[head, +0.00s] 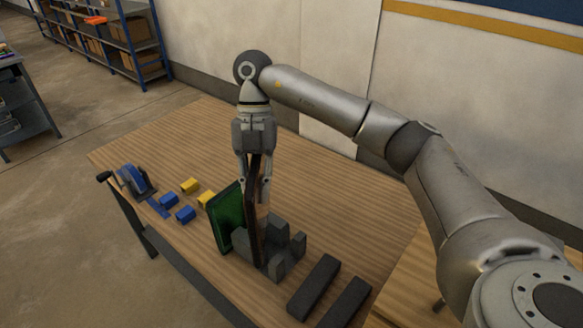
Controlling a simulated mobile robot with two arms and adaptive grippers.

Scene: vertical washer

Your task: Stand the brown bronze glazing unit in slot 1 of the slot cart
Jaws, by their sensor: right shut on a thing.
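The brown bronze glazing unit (251,205) is a thin dark panel, seen nearly edge-on and upright. My right gripper (255,188) is above the table and shut on its upper part. The slot cart (285,252) is a low dark grey block with upright posts. The unit's lower end is among the cart's posts, at its left part; I cannot tell whether it touches the slot floor or which slot number it is in. A green glazing unit (228,218) stands tilted just left of the brown one. My left gripper is not in view.
Two dark bars (315,287) lie right of the cart near the front edge. Blue blocks (185,214), yellow blocks (190,186) and a blue tape dispenser (134,181) lie at the left. The wooden table (335,212) is clear behind and right of the cart.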

